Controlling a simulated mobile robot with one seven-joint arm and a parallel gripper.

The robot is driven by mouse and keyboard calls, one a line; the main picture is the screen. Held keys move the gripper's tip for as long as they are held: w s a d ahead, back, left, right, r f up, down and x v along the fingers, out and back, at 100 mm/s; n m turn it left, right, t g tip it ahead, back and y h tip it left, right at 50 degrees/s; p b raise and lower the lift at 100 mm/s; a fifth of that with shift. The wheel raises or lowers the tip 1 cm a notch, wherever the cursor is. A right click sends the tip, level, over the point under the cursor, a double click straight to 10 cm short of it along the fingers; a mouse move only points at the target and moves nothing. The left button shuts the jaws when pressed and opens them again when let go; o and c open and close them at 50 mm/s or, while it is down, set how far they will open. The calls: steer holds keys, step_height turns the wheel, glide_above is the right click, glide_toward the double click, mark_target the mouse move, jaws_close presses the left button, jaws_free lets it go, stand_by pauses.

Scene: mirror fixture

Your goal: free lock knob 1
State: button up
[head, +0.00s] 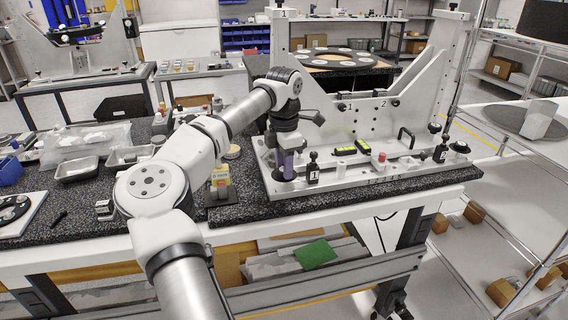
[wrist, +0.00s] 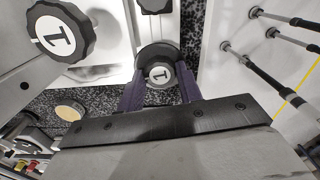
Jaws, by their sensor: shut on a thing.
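My gripper (head: 286,168) points down at the left end of the white fixture base (head: 370,178). In the wrist view, the purple fingers of my gripper (wrist: 160,88) stand on both sides of a round black knob (wrist: 159,73) with a white "1" label, and are shut on it. In the head view the fingers mostly hide this knob. A larger black knob (wrist: 60,32) marked "1" is nearer the camera at the upper left of the wrist view. A small upright black part (head: 313,168) with a "1" tag stands just right of my gripper.
The upright plate (head: 372,122) carries knobs marked 1 (head: 342,107) and 2 (head: 390,102). Tall posts rise on both sides.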

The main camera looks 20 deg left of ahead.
steer(key=n, duration=1.2)
steer(key=shift+n+b, duration=0.3)
steer(key=shift+b, duration=0.05)
steer(key=n, duration=0.3)
steer(key=shift+n+b, duration=0.3)
steer(key=shift+n, duration=0.1)
steer(key=n+b, duration=0.1)
steer(key=n, duration=0.6)
steer(key=n+b, duration=0.1)
steer(key=n, duration=0.5)
steer(key=shift+r+n+b, duration=0.1)
steer(key=shift+n+b, duration=0.2)
steer(key=shift+b, duration=0.1)
steer(key=o, duration=1)
